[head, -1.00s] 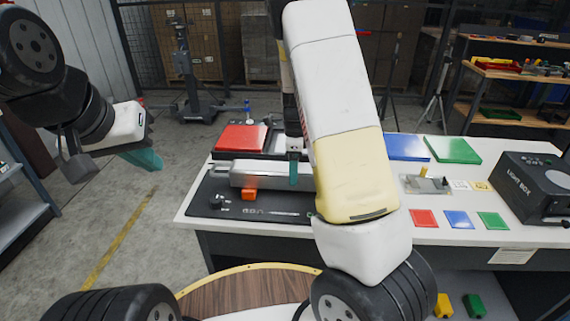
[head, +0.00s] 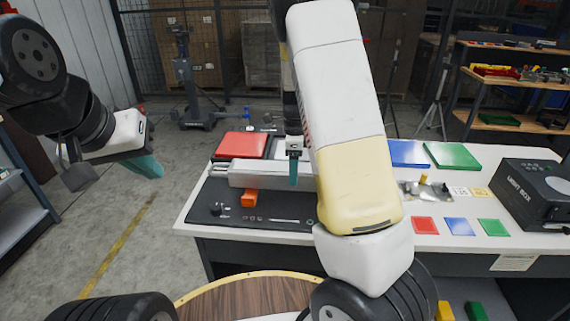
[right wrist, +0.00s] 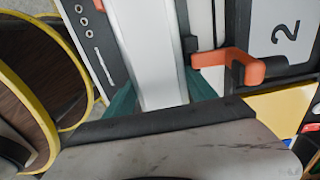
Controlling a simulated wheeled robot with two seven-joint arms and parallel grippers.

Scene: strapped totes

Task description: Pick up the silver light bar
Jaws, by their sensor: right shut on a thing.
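The silver light bar (head: 245,172) is a long pale metal bar over the black mat (head: 225,210) on the left part of the white table. My right gripper (head: 293,172) points down and is shut on the bar near its right part. In the right wrist view the bar (right wrist: 148,50) runs between the teal fingertips (right wrist: 160,98). The bar seems slightly above the mat; my arm hides its right end. My left gripper (head: 145,165) hangs over the floor at the left, away from the table; its finger gap is not clear.
An orange block (head: 249,198) sits just in front of the bar. A red tray (head: 240,145) lies behind it. Blue and green panels (head: 453,154), small coloured plates (head: 460,224) and a black light box (head: 535,190) are to the right. Shelves stand at both sides.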

